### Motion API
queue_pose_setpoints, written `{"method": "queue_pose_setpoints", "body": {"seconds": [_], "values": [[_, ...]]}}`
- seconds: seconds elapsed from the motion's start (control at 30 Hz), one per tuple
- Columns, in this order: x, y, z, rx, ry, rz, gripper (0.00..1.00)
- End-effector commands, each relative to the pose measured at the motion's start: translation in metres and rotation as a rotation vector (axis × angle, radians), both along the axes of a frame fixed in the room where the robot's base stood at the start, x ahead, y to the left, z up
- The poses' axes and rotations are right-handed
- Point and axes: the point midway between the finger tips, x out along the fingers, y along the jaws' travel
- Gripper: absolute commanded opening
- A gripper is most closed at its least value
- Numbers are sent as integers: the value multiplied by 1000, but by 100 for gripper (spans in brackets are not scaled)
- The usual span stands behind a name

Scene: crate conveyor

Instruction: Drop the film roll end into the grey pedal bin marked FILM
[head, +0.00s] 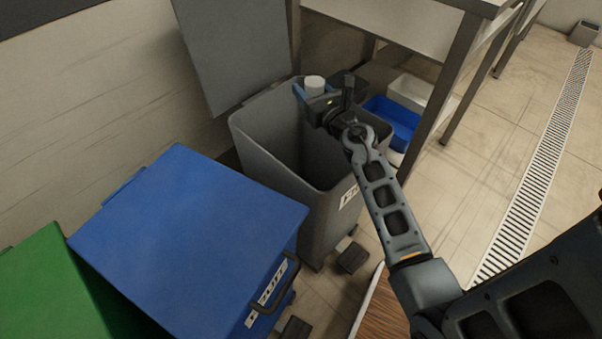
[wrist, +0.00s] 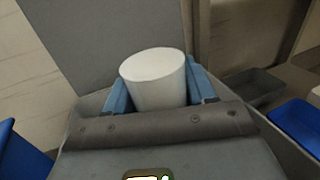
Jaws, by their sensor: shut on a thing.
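The film roll end is a short white cylinder (head: 315,83); in the wrist view it (wrist: 155,78) stands between two blue fingers. My gripper (head: 314,90) is shut on it and holds it over the far part of the grey bin's opening. The grey pedal bin (head: 265,150) has its lid (head: 235,50) raised against the wall. A white label on its front is partly hidden by my arm. The bin's rim also shows in the wrist view (wrist: 88,104). The bottom of the bin is hidden.
A blue bin (head: 190,240) with a closed lid and a green bin (head: 45,290) stand to the left. A metal table (head: 455,75) stands at the right, with a blue tray (head: 395,122) and a white tub (head: 412,92) beneath it. Open tiled floor lies right.

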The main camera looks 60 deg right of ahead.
Motion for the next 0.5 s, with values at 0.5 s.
{"method": "queue_pose_setpoints", "body": {"seconds": [0.5], "values": [[0,0,-10,-1,1,0,63]]}}
